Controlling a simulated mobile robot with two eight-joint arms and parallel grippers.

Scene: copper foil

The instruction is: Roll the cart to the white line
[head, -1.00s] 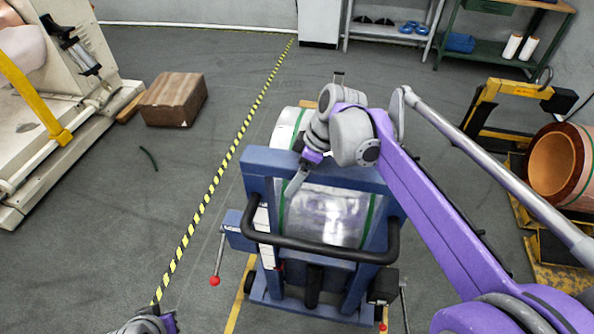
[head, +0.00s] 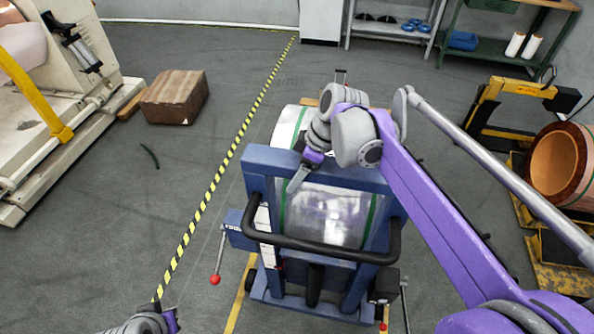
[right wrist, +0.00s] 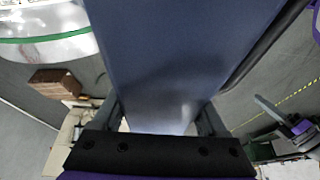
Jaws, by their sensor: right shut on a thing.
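The blue cart (head: 262,160) stands on the grey floor in the middle of the head view, with a black push handle (head: 322,250) facing me. It carries a shiny foil roll (head: 328,215) with green bands. My right gripper (head: 298,178) is shut on the cart's blue frame near its top; in the right wrist view the fingers sit on both sides of the blue panel (right wrist: 185,60). My left gripper (head: 168,318) is at the bottom left, apart from the cart; its fingers are mostly cut off. A pale line (right wrist: 28,113) shows on the floor in the right wrist view.
A yellow-black floor stripe (head: 208,193) runs left of the cart. A brown box (head: 174,97) and a large cream machine (head: 75,110) stand farther left. A yellow stand (head: 487,108) and copper roll (head: 560,160) are at right. Shelves (head: 387,33) line the back wall. Floor between is mostly clear.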

